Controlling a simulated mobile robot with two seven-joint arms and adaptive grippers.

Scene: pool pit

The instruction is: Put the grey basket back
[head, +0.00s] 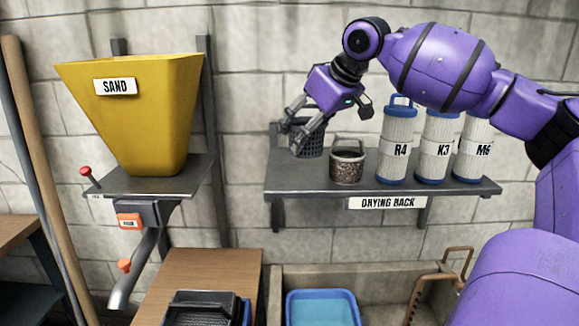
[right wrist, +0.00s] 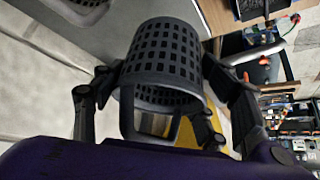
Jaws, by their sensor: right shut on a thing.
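The grey basket (head: 308,146), dark with a grid of square holes, is at the left end of the drying shelf (head: 310,186). My right gripper (head: 300,136) reaches down from above and is shut on it, with a finger on each side. In the right wrist view the basket (right wrist: 165,58) sits between the two fingers, its handle (right wrist: 150,132) toward the wrist. It looks roughly upright in the head view. I cannot tell if its bottom touches the shelf or is slightly above it. My left gripper is not in view.
A speckled brown basket (head: 347,167) stands close to its right. Filters marked R4 (head: 398,150), K3 (head: 436,155) and M6 (head: 472,160) stand farther right. A yellow sand hopper (head: 140,115) is at left. A basin with a blue tub (head: 322,308) lies below.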

